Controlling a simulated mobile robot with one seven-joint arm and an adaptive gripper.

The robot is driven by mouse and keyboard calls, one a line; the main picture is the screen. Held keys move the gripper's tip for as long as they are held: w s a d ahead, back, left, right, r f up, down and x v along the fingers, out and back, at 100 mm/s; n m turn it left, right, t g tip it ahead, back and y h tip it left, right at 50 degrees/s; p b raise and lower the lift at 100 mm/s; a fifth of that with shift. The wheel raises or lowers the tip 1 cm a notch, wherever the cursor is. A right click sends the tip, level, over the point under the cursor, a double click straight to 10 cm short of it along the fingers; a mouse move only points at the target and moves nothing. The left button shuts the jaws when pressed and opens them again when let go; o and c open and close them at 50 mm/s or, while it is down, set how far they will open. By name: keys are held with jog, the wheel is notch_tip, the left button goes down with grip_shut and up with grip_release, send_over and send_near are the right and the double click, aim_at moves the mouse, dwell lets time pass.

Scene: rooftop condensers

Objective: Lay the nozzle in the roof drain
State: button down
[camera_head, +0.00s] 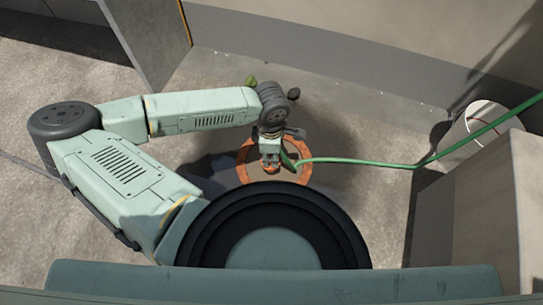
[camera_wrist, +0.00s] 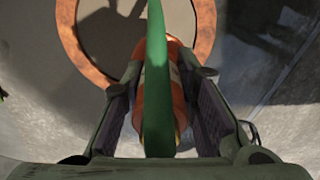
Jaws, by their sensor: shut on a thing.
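The nozzle is orange with pale bands, and my gripper (camera_head: 271,157) is shut on it. In the wrist view the nozzle (camera_wrist: 178,100) lies between the two dark fingers of my gripper (camera_wrist: 167,75). The green hose (camera_wrist: 157,80) crosses in front of it and hides its middle. The roof drain shows as an orange-brown ring (camera_head: 242,168) on the floor, with a grey inside, below my gripper. Its ring (camera_wrist: 69,38) also shows at the top of the wrist view. The nozzle overlaps the drain in both views; I cannot tell its height above it.
The green hose (camera_head: 370,162) runs right from the nozzle past a white bucket (camera_head: 478,122). A large pale box (camera_head: 470,215) stands at the right. A wall (camera_head: 340,60) closes the back, and a panel (camera_head: 150,35) stands at upper left.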

jog(key=shift+w+d+f, duration=0.1)
jog(key=shift+w+f, duration=0.05)
jog(key=shift+w, duration=0.5)
jog(key=shift+s+f+b, duration=0.1)
jog(key=shift+f+b, duration=0.75)
jog(key=shift+f, duration=0.75)
jog(key=shift+f, duration=0.25)
jog(key=c, duration=1.3)
grip_release()
jog(key=shift+r, duration=0.1)
notch_tip(320, 180, up, 12)
jog(key=p, duration=0.4)
jog(key=shift+r, duration=0.15)
